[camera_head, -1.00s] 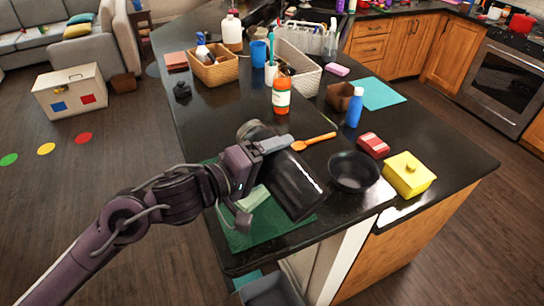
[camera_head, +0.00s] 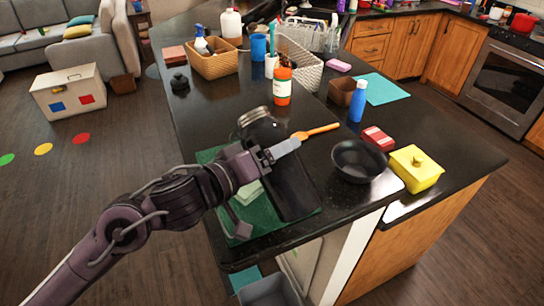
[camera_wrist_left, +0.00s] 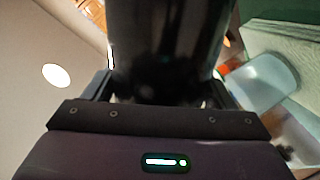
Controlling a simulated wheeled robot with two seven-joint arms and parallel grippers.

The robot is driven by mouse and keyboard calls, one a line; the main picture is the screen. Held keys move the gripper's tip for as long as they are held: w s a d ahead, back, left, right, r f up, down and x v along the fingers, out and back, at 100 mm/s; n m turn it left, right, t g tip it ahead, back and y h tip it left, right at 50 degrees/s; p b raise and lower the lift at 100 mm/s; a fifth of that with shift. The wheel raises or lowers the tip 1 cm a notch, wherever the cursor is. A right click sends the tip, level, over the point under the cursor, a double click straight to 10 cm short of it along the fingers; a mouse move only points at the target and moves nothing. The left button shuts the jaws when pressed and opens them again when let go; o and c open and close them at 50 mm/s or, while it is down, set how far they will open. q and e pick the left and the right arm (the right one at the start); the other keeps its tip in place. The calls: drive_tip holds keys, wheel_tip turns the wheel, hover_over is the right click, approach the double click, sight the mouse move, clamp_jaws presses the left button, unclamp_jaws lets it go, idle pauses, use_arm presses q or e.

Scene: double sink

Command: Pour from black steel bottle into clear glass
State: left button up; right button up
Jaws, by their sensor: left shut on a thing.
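The black steel bottle (camera_head: 290,188) is large and dark in the head view, with a silver ring at its upper left end. My left gripper (camera_head: 280,150) is shut on it. The bottle appears tilted over the front part of the dark counter, and its exact angle is hard to tell. In the left wrist view the bottle (camera_wrist_left: 165,45) fills the space between the fingers. I cannot make out the clear glass for sure in the head view. A pale see-through shape shows at the right of the left wrist view, and I cannot tell what it is. My right gripper is not in view.
A green mat (camera_head: 262,218) lies under the arm. An orange-labelled bottle (camera_head: 282,90) and baskets stand behind.

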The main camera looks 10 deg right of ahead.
sight(271, 131)
use_arm(q)
drive_tip(key=shift+r+m+t+b, duration=0.45)
drive_tip(key=shift+r+m, duration=0.4)
drive_tip(key=shift+m, duration=0.25)
drive_tip(key=shift+r+m+b, duration=0.5)
drive_tip(key=shift+r+m, duration=0.25)
drive_tip(key=shift+m, duration=0.35)
drive_tip(key=r+m+b, duration=0.1)
drive_tip(key=m+t+b, duration=0.1)
drive_tip(key=m, duration=0.1)
drive_tip(key=shift+r, duration=0.35)
drive_tip(key=shift+r+m+h+b, duration=0.35)
drive_tip(key=shift+r+m, duration=0.3)
drive_tip(key=shift+m, duration=0.35)
